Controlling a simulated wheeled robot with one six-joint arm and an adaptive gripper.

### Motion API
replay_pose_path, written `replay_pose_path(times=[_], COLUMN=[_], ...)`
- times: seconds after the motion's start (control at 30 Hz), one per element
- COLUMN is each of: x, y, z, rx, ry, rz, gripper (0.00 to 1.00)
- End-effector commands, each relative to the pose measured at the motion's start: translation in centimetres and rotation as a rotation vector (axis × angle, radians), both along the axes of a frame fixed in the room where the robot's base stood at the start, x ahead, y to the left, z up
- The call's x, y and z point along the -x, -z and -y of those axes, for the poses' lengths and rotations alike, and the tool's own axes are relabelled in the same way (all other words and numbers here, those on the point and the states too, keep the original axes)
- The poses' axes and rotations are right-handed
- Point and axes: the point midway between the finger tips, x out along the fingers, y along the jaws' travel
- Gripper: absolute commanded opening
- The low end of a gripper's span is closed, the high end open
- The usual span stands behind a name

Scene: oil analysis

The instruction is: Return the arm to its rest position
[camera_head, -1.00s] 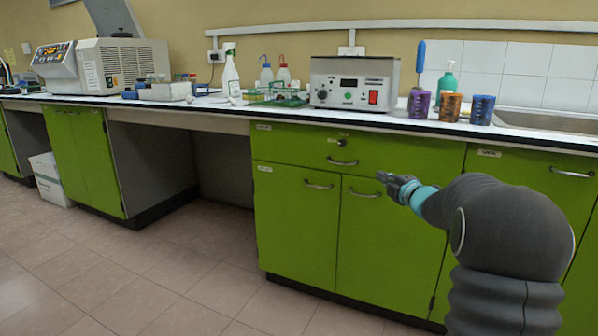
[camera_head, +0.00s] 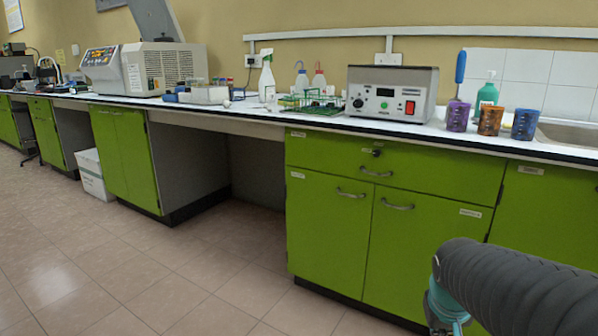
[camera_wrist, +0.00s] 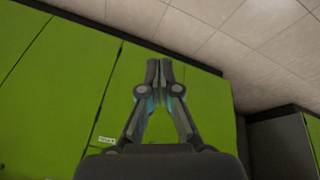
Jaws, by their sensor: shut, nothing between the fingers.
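My arm shows at the lower right of the head view, with its dark grey sleeve and a light blue wrist band low in front of the green cabinets (camera_head: 335,235). The fingers are hardly visible there, cut off or hidden at the bottom. In the wrist view my gripper (camera_wrist: 159,75) is shut and empty, its fingertips together. Behind it are green cabinet doors (camera_wrist: 60,70) and tiled floor (camera_wrist: 260,40), seen tilted. I see no contact between the gripper and the cabinets.
The counter above holds a white device with a red switch (camera_head: 392,92), purple (camera_head: 457,116), orange (camera_head: 490,121) and blue (camera_head: 525,124) cups, bottles and a large beige instrument (camera_head: 165,68). A white box (camera_head: 92,173) stands on the floor. The floor (camera_head: 150,275) at left is clear.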

Motion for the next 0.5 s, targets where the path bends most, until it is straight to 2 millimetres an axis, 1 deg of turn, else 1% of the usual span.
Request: replay_pose_path(times=[0.03,0.1,0.2,0.33,0.4,0.5], x=[2.0,4.5,7.5,9.9,10.7,11.3], y=[-0.8,-1.2,-1.9,-3.3,-4.1,-5.5], z=[-1.6,-3.5,-5.9,-8.1,-8.8,-9.5], rx=[-0.03,-0.071,-0.117,-0.144,-0.144,-0.14], ry=[0.006,0.012,0.0,-0.042,-0.067,-0.099], rz=[-0.006,-0.021,-0.017,0.038,0.074,0.121], gripper=[0.0,0.0,0.0,0.0,0.0,0.0])
